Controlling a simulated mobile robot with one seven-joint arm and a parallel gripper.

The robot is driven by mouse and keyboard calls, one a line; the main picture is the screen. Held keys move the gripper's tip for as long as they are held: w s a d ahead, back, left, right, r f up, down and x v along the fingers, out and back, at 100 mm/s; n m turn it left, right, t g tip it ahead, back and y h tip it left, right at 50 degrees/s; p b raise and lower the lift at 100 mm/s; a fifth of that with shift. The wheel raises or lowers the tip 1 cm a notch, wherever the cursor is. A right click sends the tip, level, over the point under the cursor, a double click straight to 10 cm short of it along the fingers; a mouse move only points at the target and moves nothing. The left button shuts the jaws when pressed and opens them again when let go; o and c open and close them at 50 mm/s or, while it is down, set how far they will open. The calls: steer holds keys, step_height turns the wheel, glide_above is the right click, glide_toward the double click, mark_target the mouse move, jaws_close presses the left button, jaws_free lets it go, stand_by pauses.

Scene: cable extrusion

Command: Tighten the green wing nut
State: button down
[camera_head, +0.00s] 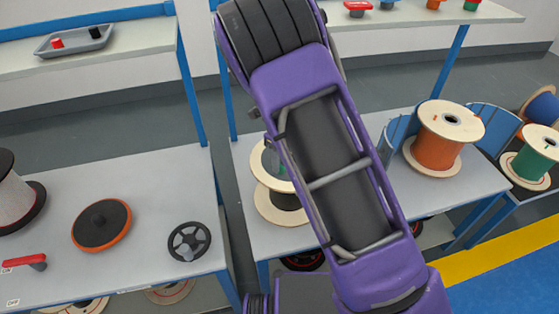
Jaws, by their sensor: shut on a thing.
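A small green-topped part (471,5) stands at the right end of the upper right shelf. It is cut by the top edge, and I cannot tell whether it is the green wing nut. My purple arm crosses the middle of the view and covers part of the bench behind it. A spool (274,204) with pale wooden flanges stands partly hidden behind the arm. A small greenish patch shows at its top beside the arm, too covered to identify.
An orange cable spool (438,140) stands on the right bench, with a green one (534,157) farther right. The left bench holds an orange-rimmed disc (101,224), a black handwheel (189,241) and a red lever (25,261). A grey tray (75,41) is on the upper left shelf.

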steer(key=shift+m, duration=0.9)
steer(key=c, duration=0.9)
jaws_free()
step_height(320, 180, up, 18)
steer(key=shift+f, duration=0.25)
